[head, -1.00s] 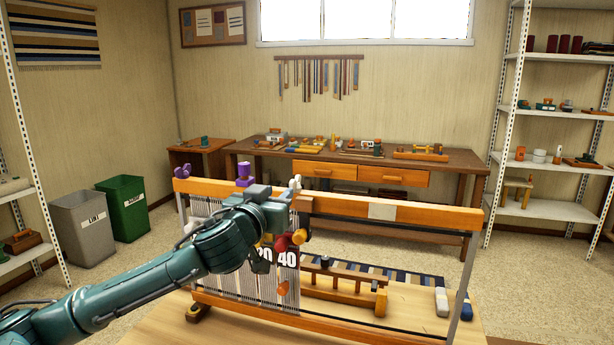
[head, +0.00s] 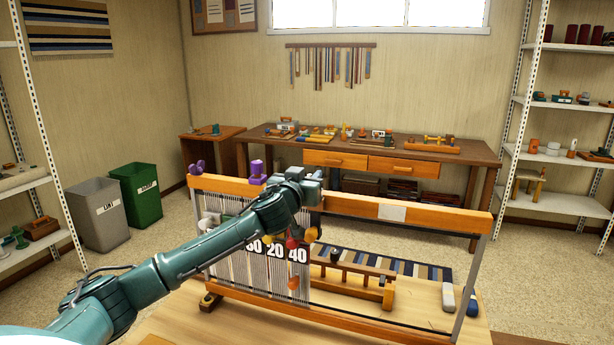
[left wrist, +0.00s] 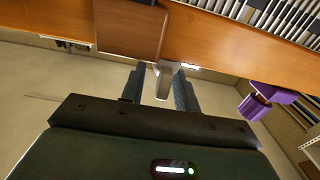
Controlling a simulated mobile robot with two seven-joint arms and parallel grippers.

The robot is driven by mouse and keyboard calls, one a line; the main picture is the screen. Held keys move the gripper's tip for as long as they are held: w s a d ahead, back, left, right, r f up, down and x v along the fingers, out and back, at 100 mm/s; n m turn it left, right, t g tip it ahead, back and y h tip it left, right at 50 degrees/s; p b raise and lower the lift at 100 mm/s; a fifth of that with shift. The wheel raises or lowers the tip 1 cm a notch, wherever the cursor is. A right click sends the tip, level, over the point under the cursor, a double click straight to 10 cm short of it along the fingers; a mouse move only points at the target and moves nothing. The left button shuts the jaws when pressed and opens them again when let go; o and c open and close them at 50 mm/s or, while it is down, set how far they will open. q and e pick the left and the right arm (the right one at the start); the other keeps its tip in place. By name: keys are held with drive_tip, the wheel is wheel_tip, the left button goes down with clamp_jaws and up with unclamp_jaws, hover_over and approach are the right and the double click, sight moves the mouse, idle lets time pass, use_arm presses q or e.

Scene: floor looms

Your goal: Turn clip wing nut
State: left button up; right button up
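The floor loom's wooden top beam (head: 400,211) runs across the head view. A purple clip with a wing nut (head: 257,174) sits on it, and another purple wing nut (head: 197,167) is at its left end. My left gripper (head: 312,182) is at the beam, right of the purple clip. In the left wrist view, its fingers (left wrist: 162,88) are open on either side of a pale grey wing-like piece (left wrist: 163,80) beside a wooden block (left wrist: 130,28) at the beam. The purple clip (left wrist: 268,100) shows to the right. My arm hides the grey piece in the head view.
White threads hang below the beam with number tags (head: 275,250) and coloured knobs (head: 292,243) close under my gripper. The beam's right half is clear apart from a pale label (head: 392,212). A workbench (head: 470,151) stands behind.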

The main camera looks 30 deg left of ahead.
use_arm(q)
clamp_jaws()
drive_tip(key=shift+f, duration=0.1)
idle(0.4)
